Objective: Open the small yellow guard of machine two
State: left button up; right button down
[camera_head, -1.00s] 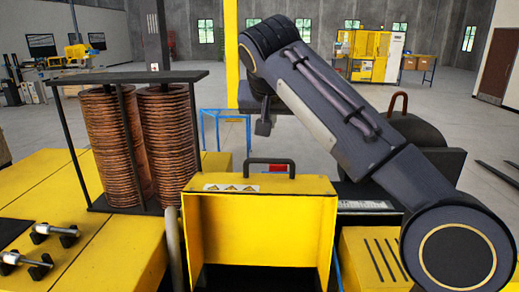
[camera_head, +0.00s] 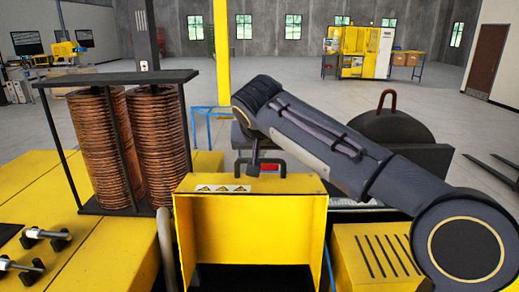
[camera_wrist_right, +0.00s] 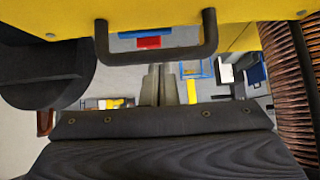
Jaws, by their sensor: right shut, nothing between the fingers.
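The small yellow guard (camera_head: 250,225) stands in the lower middle of the head view, with three warning labels on its top edge. Its black handle (camera_head: 268,160) rises from that edge. My right gripper (camera_head: 255,168) points down at the left part of the handle; contact cannot be told. In the right wrist view, the handle (camera_wrist_right: 155,54) crosses the upper middle under the guard's yellow surface (camera_wrist_right: 170,10). My right gripper's fingers (camera_wrist_right: 160,70) are shut and empty, with their tips just below the handle bar in the picture. My left gripper is not in view.
Two copper tube coils (camera_head: 100,150) stand in a black rack left of the guard. A yellow slotted cover (camera_head: 375,255) lies to the right, beneath my right arm. A dark rounded machine part (camera_head: 392,128) stands behind the arm.

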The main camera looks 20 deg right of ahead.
aim_at(259, 188)
jog(key=s+b, duration=0.1)
jog(key=b, duration=0.1)
jog(key=s+a+f+t+b, duration=0.1)
jog(key=b, duration=0.2)
jog(key=shift+a+h, duration=0.1)
jog(key=shift+h, duration=0.2)
jog(key=s, duration=0.1)
jog(key=s+a+b, duration=0.1)
jog(key=s+t+b, duration=0.1)
jog(key=shift+s+a+r, duration=0.25)
jog(key=shift+s+r, duration=0.05)
jog(key=shift+s+a, duration=0.15)
jog(key=shift+s, duration=0.15)
jog(key=v, duration=0.8)
jog(key=shift+b, duration=0.3)
jog(key=shift+a, duration=0.1)
